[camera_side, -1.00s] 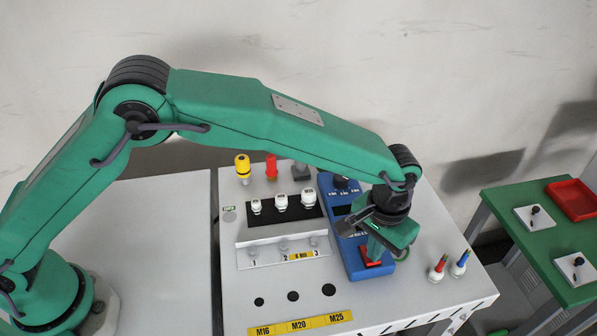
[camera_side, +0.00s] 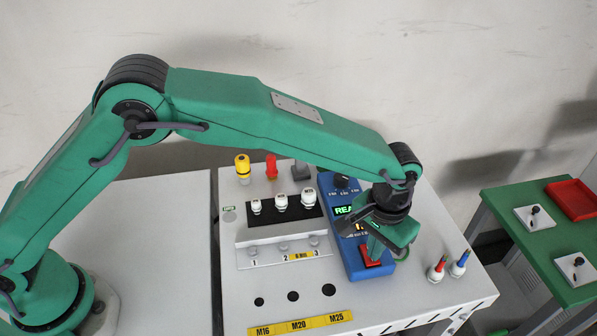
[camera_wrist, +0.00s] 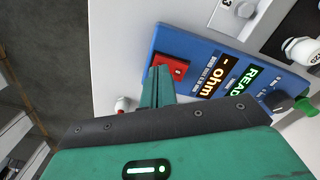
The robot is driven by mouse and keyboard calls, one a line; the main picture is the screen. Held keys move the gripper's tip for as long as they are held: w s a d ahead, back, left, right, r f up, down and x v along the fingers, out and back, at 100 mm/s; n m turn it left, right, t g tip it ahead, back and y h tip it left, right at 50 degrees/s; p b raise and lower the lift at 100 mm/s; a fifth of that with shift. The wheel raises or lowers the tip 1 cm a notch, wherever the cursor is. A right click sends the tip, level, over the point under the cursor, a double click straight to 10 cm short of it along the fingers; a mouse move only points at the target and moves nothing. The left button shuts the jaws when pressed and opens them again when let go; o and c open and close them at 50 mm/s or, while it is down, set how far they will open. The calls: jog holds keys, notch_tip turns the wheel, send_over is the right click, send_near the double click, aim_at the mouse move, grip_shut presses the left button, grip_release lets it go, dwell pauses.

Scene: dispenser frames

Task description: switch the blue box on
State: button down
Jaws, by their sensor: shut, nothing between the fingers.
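The blue box (camera_side: 356,262) stands on the grey worktop under my gripper. In the wrist view the blue box (camera_wrist: 203,47) shows a lit green display (camera_wrist: 250,85) reading "READ", partly cut off by my gripper, and a lit orange display (camera_wrist: 213,78) reading "- ohm". A red rocker switch (camera_wrist: 177,68) sits at its end; it also shows in the side view (camera_side: 371,264). My gripper (camera_wrist: 160,72) is shut and empty, with its fingertips at the red switch, touching or just above it. The fingers hide part of the switch.
Left of the box is a black panel with several white fittings (camera_side: 281,203). Yellow (camera_side: 242,166) and red (camera_side: 271,167) pieces stand behind it. Two probes (camera_side: 437,269) stand to the right. A green table (camera_side: 540,235) is farther right.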

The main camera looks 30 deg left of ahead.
notch_tip(320, 180, up, 6)
dwell(0.9)
jog(key=shift+a+r, duration=0.1)
jog(key=shift+r, duration=0.05)
jog(key=s+a+r+n+t+h, duration=0.1)
jog(key=a+r, duration=0.6)
jog(key=a, duration=0.4)
jog(key=s+a+r+t, duration=0.1)
jog(key=s+a+r, duration=0.1)
jog(key=a+r, duration=0.75)
jog(key=s+a+f+n+t+y, duration=0.1)
jog(key=s+a+f+n+t, duration=0.1)
jog(key=s+a, duration=1.4)
jog(key=a+f+t, duration=0.1)
jog(key=a, duration=0.2)
jog(key=shift+f+t, duration=0.15)
jog(key=shift+t, duration=0.15)
